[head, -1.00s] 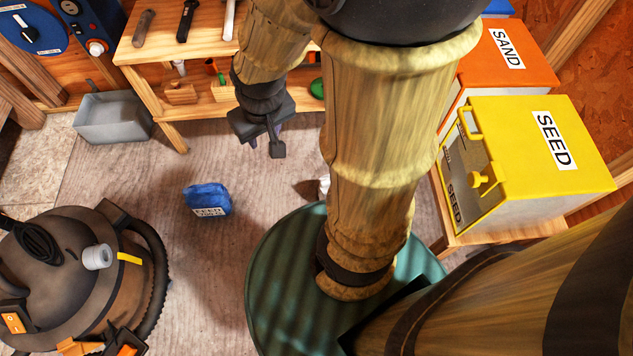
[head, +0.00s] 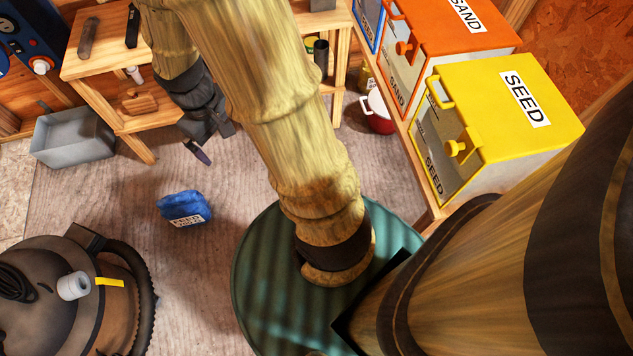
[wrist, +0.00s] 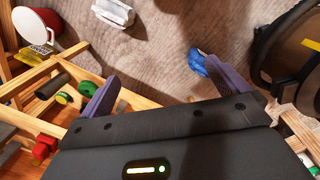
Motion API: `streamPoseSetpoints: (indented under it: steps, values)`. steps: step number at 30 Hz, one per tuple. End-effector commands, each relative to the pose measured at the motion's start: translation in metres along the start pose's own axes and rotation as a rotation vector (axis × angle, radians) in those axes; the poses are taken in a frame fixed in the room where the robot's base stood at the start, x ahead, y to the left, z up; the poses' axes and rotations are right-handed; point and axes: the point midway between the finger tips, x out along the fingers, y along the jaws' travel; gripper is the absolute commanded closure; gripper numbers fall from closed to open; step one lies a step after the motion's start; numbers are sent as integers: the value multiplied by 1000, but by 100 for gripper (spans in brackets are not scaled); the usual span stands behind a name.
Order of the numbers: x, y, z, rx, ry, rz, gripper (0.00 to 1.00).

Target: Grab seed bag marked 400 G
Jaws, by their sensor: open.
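A small blue bag (head: 184,207) with a white label lies on the floor, left of centre in the head view; its print is too small to read. Part of it shows in the wrist view (wrist: 198,63), partly covered by the right finger. A white packet (wrist: 113,12) lies on the floor at the top of the wrist view; no mark is readable on it, and I cannot make it out in the head view. My gripper (head: 198,150) is open and empty, with its fingers (wrist: 157,84) apart. It appears above the blue bag in the head picture, not touching it.
A shop vacuum (head: 75,295) stands at lower left. A grey tub (head: 73,137) and a wooden bench (head: 95,65) are behind. The yellow SEED bin (head: 505,110) and orange SAND bin (head: 450,45) stand right, near a red pot (head: 377,112). The floor around the blue bag is clear.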

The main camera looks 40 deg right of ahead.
Motion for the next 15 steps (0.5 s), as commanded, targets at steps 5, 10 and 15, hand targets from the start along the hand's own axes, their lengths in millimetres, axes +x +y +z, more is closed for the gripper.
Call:
streamPoseSetpoints:
  steps: [5, 10, 15]
  values:
    - [63, 7, -21, -136, -175, 46, 0]
    - [119, 15, -36, -263, -334, 100, 0]
    - [178, 23, -47, -388, -489, 161, 0]
